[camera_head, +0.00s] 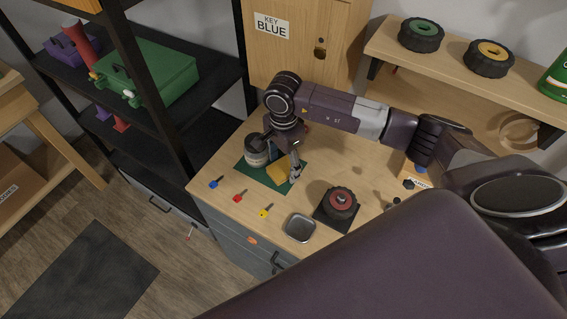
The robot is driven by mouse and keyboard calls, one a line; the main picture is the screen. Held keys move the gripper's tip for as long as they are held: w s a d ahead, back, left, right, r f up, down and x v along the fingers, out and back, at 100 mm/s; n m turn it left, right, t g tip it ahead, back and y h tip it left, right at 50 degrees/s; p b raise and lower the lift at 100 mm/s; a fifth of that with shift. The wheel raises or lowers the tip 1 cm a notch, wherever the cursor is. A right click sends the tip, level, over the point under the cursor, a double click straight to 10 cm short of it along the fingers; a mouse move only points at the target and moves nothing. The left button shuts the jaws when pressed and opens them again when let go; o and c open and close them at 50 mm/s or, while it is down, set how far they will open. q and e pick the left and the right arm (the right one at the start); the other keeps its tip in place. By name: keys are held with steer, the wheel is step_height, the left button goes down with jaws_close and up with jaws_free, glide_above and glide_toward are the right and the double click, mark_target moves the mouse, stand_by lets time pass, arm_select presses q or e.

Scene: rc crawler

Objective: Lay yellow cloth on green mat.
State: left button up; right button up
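The yellow cloth (277,173) is a small folded-looking piece over the right part of the green mat (252,173), on the wooden worktop. I cannot tell whether it lies fully flat on the mat. My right gripper (296,177) points down at the cloth's right edge, with its fingers seen nearly edge-on. The gap between the fingers is too small to make out, so I cannot tell whether it grips the cloth. My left gripper is out of view.
A grey jar (256,152) stands on the mat, left of my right gripper. Blue (215,183), red (240,196) and yellow (265,211) keys lie in front. A metal tray (300,228) and a wheel (341,201) on a dark pad (323,216) sit to the right.

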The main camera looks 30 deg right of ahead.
mark_target(283, 166)
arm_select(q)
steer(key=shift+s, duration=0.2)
arm_select(e)
steer(key=shift+r, duration=0.4)
arm_select(q)
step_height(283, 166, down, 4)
steer(key=b, duration=0.3)
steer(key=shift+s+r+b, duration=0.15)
steer(key=shift+b, duration=0.15)
arm_select(e)
step_height(283, 166, up, 12)
steer(key=shift+f, duration=0.15)
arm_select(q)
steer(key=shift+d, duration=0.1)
arm_select(e)
steer(key=shift+f, duration=0.1)
